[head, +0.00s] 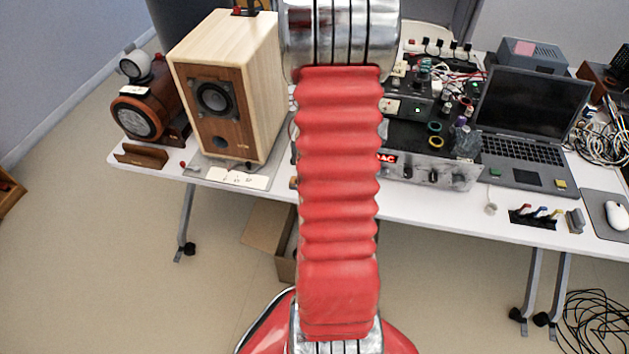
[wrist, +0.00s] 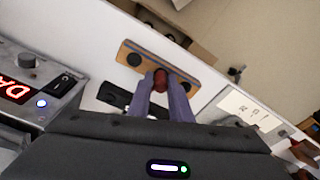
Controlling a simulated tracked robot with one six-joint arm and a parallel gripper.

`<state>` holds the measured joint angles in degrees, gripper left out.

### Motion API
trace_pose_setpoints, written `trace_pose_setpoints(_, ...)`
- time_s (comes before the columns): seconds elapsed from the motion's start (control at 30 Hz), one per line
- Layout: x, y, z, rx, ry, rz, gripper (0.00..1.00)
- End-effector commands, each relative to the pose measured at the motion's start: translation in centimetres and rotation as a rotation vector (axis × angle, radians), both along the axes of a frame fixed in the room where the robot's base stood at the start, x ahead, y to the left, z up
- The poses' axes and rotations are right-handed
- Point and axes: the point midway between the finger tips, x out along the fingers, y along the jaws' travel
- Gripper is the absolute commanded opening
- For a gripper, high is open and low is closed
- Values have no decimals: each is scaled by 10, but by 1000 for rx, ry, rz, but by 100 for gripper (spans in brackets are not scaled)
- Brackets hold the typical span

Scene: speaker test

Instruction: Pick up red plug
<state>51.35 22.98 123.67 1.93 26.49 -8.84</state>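In the wrist view a dark red plug (wrist: 160,79) is between the two purple fingertips of my gripper (wrist: 160,82). It fills the narrow gap, and the fingers look closed on its sides. Behind it is a wooden strip (wrist: 201,100) with dark round spots near both ends. I cannot tell whether the plug still sits in the strip or is clear of it. In the head view my red arm hides the gripper and this plug.
The white table (head: 430,205) holds a wooden speaker (head: 263,75), white cards (head: 240,180), a metal electronics box (head: 455,178) with loose parts, and a laptop (head: 530,110). In the wrist view the box with red letters (wrist: 50,88) stands close to the left of the fingers.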

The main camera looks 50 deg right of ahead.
Motion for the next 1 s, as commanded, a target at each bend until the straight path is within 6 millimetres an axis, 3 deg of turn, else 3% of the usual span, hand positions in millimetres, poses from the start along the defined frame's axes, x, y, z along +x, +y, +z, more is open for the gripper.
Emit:
trace_pose_setpoints(0.23, 0, 0, 0, 0, 0, 0, 0)
trace_pose_setpoints(0.67, 0, 0, 2, -1, -1, -1, 0)
trace_pose_setpoints(0.87, 0, -1, 16, -3, -2, -1, 0)
trace_pose_setpoints(1.0, 1, -1, 36, -4, -3, -1, 0)
